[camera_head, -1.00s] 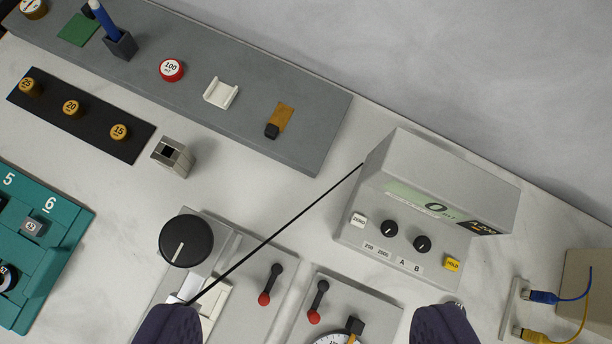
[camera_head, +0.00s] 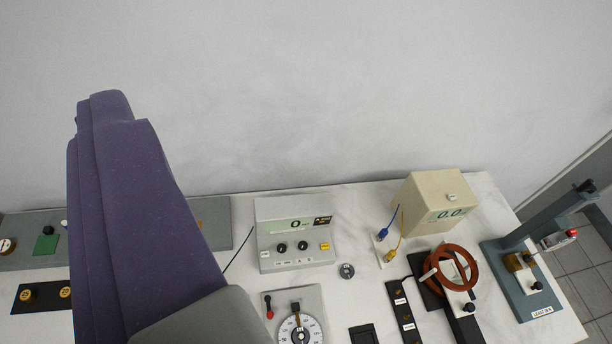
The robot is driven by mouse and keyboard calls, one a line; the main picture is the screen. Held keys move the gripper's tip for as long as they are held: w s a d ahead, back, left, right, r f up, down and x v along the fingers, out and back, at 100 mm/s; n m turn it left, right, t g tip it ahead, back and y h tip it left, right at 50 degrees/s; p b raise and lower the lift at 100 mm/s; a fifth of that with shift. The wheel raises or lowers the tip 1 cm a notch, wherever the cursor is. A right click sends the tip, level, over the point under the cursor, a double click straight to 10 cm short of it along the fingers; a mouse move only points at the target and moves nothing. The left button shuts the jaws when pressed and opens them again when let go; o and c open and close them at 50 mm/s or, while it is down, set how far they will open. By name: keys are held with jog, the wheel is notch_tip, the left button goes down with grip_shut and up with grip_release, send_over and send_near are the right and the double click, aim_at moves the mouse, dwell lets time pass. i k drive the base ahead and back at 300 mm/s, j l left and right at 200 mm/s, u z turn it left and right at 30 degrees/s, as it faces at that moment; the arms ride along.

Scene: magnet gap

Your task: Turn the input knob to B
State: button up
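The grey meter box (camera_head: 292,207) stands on the bench near the wall, below the middle of the picture. Its sloped face has a green display (camera_head: 287,226), two small black knobs and a yellow button (camera_head: 324,246). The right-hand knob (camera_head: 303,245) is the one above the A and B labels; its pointer is too small to read here. The left-hand knob (camera_head: 282,247) is beside it. A large purple part of mine fills the left of the picture, well left of the meter. No pair of fingertips shows clearly, so the gripper's opening cannot be read.
A dial plate (camera_head: 312,297) lies in front of the meter, and a small dark round piece (camera_head: 346,271) sits right of it. Further right are a cream box (camera_head: 432,200), blue and yellow leads, orange coils (camera_head: 470,268) and a teal stand (camera_head: 507,284).

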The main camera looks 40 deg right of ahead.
aim_at(302, 246)
jog(key=z, duration=0.85)
